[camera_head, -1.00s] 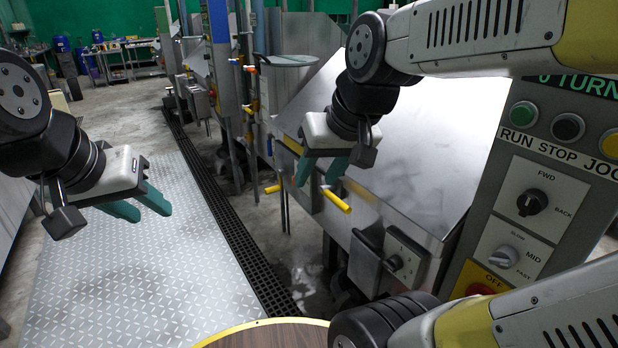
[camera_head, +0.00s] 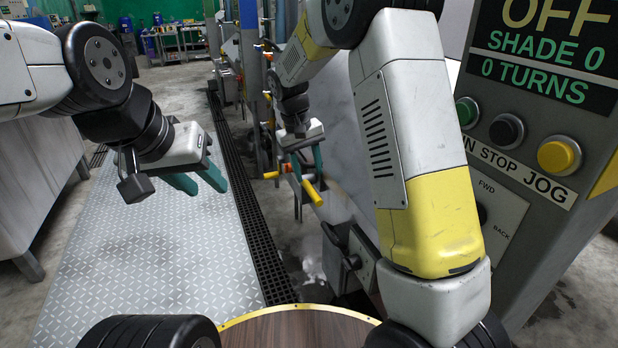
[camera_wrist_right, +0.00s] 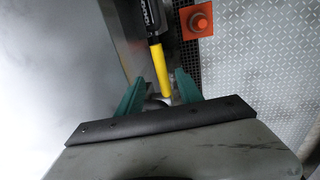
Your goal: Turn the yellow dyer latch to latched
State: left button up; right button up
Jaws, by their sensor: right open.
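A yellow latch handle (camera_head: 311,192) sticks out from the front of the metal dyer, at centre in the head view. In the right wrist view its yellow bar (camera_wrist_right: 160,72) lies between the two teal fingers, with its near end by the finger roots. My right gripper (camera_head: 308,172) is open around the handle; gaps show on both sides, and contact cannot be told. My left gripper (camera_head: 202,184) is open and empty over the plated floor, away from the dyer. My right arm hides much of the dyer.
A control panel (camera_head: 535,150) reading OFF, SHADE 0 and 0 TURNS stands at the right. A round wooden top (camera_head: 290,328) is in front. An orange-red block with a knob (camera_wrist_right: 198,20) shows near the handle. The plated floor (camera_head: 150,250) is clear.

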aim_at(313, 192)
jog(key=f, duration=0.2)
jog(key=d+f, duration=0.1)
jog(key=f, duration=0.4)
jog(key=shift+w+d+f, duration=0.15)
jog(key=shift+w, duration=0.05)
grip_shut()
dwell(1.2)
